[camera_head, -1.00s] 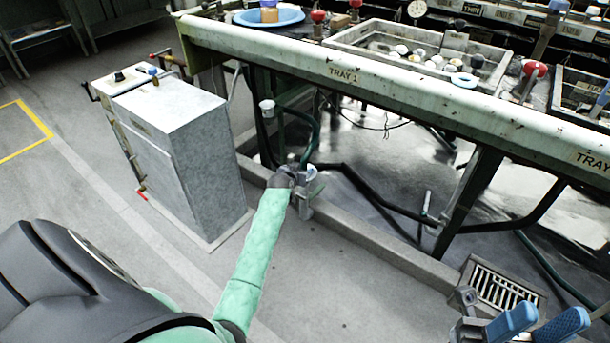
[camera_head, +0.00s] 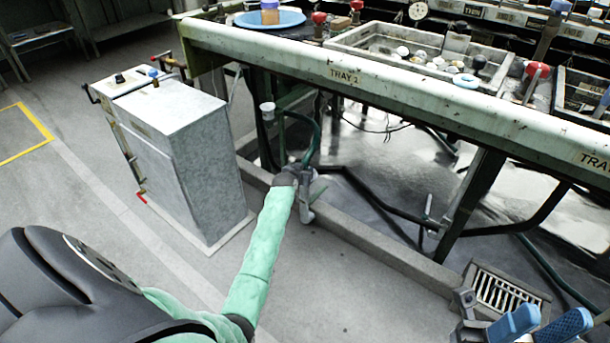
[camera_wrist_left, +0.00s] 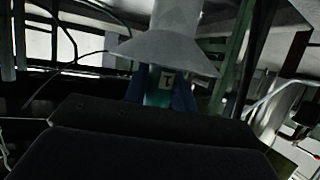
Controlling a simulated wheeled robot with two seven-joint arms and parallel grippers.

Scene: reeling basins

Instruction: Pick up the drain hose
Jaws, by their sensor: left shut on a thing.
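The green drain hose (camera_head: 317,133) hangs in a loop under the front of the long bench marked TRAY 1. My left gripper (camera_head: 308,180) is at the lower end of this loop, just above the concrete curb. In the left wrist view its blue fingers (camera_wrist_left: 160,92) are shut on a green piece of the hose (camera_wrist_left: 160,84) with a small pale label. A pale cone-shaped piece (camera_wrist_left: 170,45) sits right above the fingers. The hose's free end is not clear. My right gripper (camera_head: 540,328) is at the lower right, with its blue fingers apart and empty.
A grey metal cabinet (camera_head: 180,150) stands left of my left forearm. The bench edge (camera_head: 400,95) runs above the hose. A concrete curb (camera_head: 380,245), dark pipes and a floor drain grate (camera_head: 508,292) lie to the right. The floor before the curb is clear.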

